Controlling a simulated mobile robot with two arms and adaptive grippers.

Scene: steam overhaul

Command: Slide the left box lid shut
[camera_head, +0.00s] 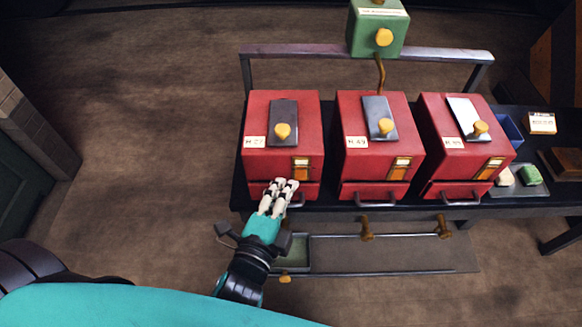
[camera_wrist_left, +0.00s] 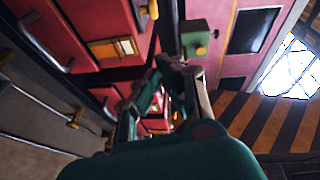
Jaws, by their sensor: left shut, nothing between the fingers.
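The left red box (camera_head: 256,112) stands at the left end of the dark bench. On its top lies a narrow dark grey lid (camera_head: 284,109) with a yellow knob (camera_head: 282,131) at its near end. I cannot tell whether an opening shows beside the lid. My left gripper (camera_head: 284,184) is shut and empty, in front of the left box's lower front. Its fingers hide part of the drawer handle there; I cannot tell if they touch it. In the left wrist view, the shut fingertips (camera_wrist_left: 170,64) are beside red box fronts. My right gripper is out of view.
Two similar red boxes (camera_head: 374,151) (camera_head: 467,158) stand to the right. A metal rail (camera_head: 300,50) and a green box (camera_head: 378,22) are behind them. Below the bench front are a bar with brown levers (camera_head: 366,229) and a shallow tray. The floor at left is clear.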

